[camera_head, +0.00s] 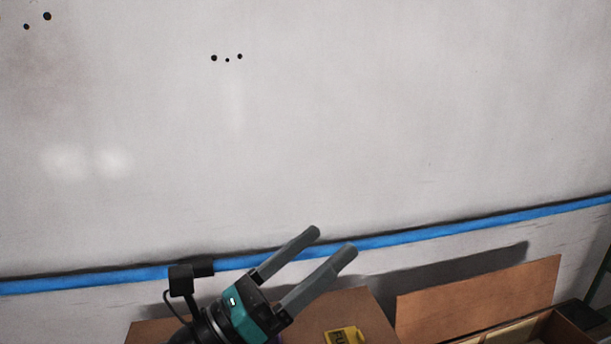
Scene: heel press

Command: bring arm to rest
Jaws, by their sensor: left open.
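My left gripper (332,242) shows at the bottom middle of the head view. Its two grey fingers are parallel and apart, pointing up and to the right. Nothing is between them. The fingertips overlap the blue stripe on the wall in the picture; I cannot tell how far they are from the wall. My right gripper is not in view.
A pale wall (330,130) with a blue stripe (480,222) fills most of the view. Below are a brown panel (475,302), an open box (545,330) at the lower right, and a yellow item (345,336) with dark lettering, cut by the bottom edge.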

